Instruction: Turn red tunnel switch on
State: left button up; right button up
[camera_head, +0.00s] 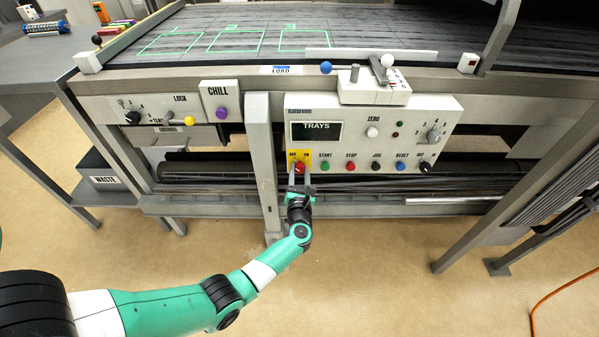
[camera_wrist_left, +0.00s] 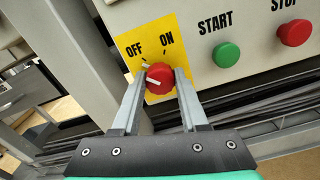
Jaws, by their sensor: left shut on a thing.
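The red tunnel switch (camera_wrist_left: 160,78) is a round red knob with a white pointer line, on a yellow plate (camera_wrist_left: 133,40) marked OFF and ON. In the left wrist view its white line lies tilted, its upper end toward the OFF side. My left gripper (camera_wrist_left: 160,82) has one finger on each side of the knob and is shut on it. In the head view the knob (camera_head: 299,167) shows between the fingers of my left gripper (camera_head: 299,170) at the panel's lower left. My right gripper is not in view.
Right of the switch on the same panel are a green START button (camera_head: 325,166), a red STOP button (camera_head: 351,166), and more buttons and knobs. A grey upright post (camera_head: 262,160) stands just left of the panel. The floor in front is clear.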

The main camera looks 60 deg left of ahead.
pick_arm(q)
grip_shut()
jog(key=shift+r+m, duration=0.1)
jog(key=shift+m, duration=0.2)
jog(key=m+p, duration=0.1)
jog(key=m, duration=0.1)
jog(key=shift+m, duration=0.4)
jog(key=m+p, duration=0.2)
jog(key=m, duration=0.3)
jog(key=m+p, duration=0.1)
jog(key=m, duration=0.4)
jog(key=shift+m+p, duration=0.5)
jog(key=shift+m, duration=1.7)
